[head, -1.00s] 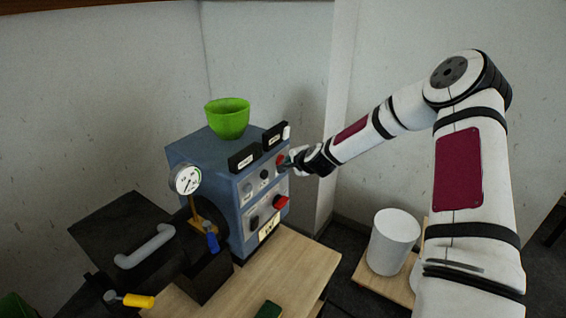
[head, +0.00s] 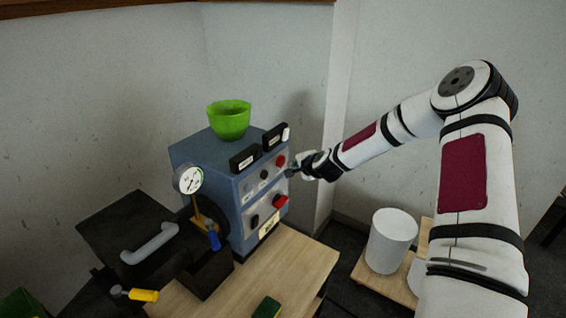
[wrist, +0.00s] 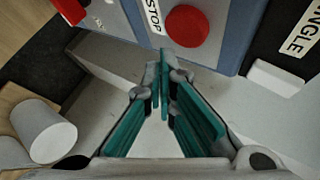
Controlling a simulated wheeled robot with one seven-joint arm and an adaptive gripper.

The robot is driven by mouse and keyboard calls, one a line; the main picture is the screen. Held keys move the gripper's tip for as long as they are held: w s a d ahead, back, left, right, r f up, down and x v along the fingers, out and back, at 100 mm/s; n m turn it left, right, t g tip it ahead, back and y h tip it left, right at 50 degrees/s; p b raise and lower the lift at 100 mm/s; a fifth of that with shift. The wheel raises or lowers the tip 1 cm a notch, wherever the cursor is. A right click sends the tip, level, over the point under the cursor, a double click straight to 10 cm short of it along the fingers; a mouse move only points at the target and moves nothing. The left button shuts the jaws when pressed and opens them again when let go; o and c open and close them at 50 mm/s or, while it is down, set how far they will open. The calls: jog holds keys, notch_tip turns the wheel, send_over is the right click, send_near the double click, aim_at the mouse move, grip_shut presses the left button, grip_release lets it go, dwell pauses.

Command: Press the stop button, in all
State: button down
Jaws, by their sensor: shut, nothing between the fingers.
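The stop button is a round red button (wrist: 187,26) beside a white STOP label (wrist: 155,16) in the wrist view. In the head view the red button (head: 280,161) sits at the upper right of the blue machine's (head: 206,158) front panel. My gripper (wrist: 166,75) is shut and empty, with its teal fingers together just short of the button in the wrist view. A visible gap separates the fingertips from the button there. In the head view my gripper (head: 291,172) is at the panel's right edge, beside and slightly below the red button.
A red switch (head: 280,202) sits lower on the panel, with black name plates (head: 244,158) above. A green bowl (head: 229,120) stands on top. A gauge (head: 188,180) and black door (head: 127,232) are at the left. A white cylinder (head: 391,241) stands at the lower right.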

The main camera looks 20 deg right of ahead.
jog(key=s+d+p, duration=0.1)
jog(key=s+d, duration=0.1)
jog(key=s, duration=0.1)
jog(key=shift+p, duration=0.35)
jog(key=shift+a, duration=0.1)
dwell(0.5)
jog(key=s+a+r+n+g+b, duration=0.1)
jog(key=s+a+r+n+g, duration=0.1)
jog(key=s+a+r+n, duration=0.5)
jog(key=s+a+r+n+g+b, duration=0.1)
jog(key=s+a+r+n+g, duration=0.1)
jog(key=s+a+r+n, duration=0.6)
jog(key=s+a+r, duration=0.1)
jog(key=s+r, duration=0.2)
jog(key=s, duration=0.5)
jog(key=s+a+r+n+g+b, duration=0.1)
jog(key=s+r, duration=0.3)
jog(key=s, duration=0.5)
jog(key=s+a+r+g, duration=0.1)
jog(key=s+r, duration=0.3)
jog(key=s, duration=0.4)
jog(key=shift+s+n, duration=0.3)
jog(key=shift+n, duration=0.1)
